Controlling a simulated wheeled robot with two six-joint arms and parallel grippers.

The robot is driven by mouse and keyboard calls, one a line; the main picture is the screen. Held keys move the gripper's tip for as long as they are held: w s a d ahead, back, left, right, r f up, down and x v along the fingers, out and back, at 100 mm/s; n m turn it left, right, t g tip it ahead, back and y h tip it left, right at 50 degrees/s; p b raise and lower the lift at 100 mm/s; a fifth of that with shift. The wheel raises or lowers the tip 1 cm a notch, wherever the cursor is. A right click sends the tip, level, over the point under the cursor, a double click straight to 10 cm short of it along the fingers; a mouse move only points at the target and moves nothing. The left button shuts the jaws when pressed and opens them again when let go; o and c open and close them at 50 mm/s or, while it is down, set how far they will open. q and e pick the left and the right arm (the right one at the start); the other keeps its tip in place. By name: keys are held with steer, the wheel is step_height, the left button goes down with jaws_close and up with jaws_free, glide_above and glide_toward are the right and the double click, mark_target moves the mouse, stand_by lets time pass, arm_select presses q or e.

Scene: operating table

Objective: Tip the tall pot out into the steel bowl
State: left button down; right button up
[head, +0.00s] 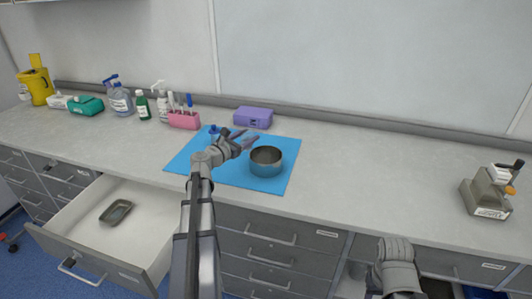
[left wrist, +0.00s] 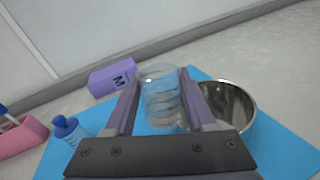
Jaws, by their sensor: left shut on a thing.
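The steel bowl (head: 266,162) stands on the blue mat, and it shows at the right in the left wrist view (left wrist: 232,104). My left gripper (head: 244,139) is above the mat, just left of the bowl. In the left wrist view its fingers are shut on a clear, see-through pot (left wrist: 161,92), close beside the bowl's rim. The pot is hard to make out in the head view, and I cannot tell its contents or exact tilt. My right arm shows at the lower right of the head view; its fingertips are not visible.
The blue mat (head: 285,180) also bears a small blue-capped bottle (left wrist: 66,129). A purple box (head: 253,117) and pink holder (head: 184,120) stand behind. An open drawer (head: 135,215) holds a small tray (head: 116,211). The counter right of the mat is clear up to a grey device (head: 487,195).

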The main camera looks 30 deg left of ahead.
arm_select(q)
steer(key=shift+w+d+r+m+g+p, duration=0.1)
steer(key=shift+w+d+m+g+p, duration=0.1)
steer(key=shift+d+m+p, duration=0.2)
steer(key=shift+w+d+r+m+g+p, duration=0.1)
steer(key=shift+d+m+g+p, duration=0.1)
steer(key=shift+d+m+p, duration=0.15)
steer(key=d+m, duration=0.1)
steer(key=d+m+g+y+p, duration=0.1)
steer(key=d+f+m, duration=0.1)
steer(key=shift+w+f+m+p, duration=0.1)
steer(key=shift+w+m+p, duration=0.15)
steer(key=shift+w+p, duration=0.15)
steer(key=shift+f+g+y, duration=0.1)
steer(key=shift+g+y, duration=0.2)
steer(key=shift+d+r+m+g+y+p, duration=0.1)
steer(key=shift+r+m+g+y+p, duration=0.15)
steer(key=shift+m+p, duration=0.4)
steer(key=shift+d+r+m+g+y+p, duration=0.1)
steer(key=shift+r+m+g+y+p, duration=0.1)
steer(key=shift+m+y+p, duration=0.4)
stand_by(0.8)
steer(key=shift+w+f+m+b, duration=0.1)
steer(key=shift+f+m+b, duration=0.35)
steer(key=shift+m, duration=0.1)
steer(key=shift+f+m+g+y+b, duration=0.35)
steer(key=shift+f+m+y+b, duration=0.15)
steer(key=shift+f+m, duration=0.2)
stand_by(3.0)
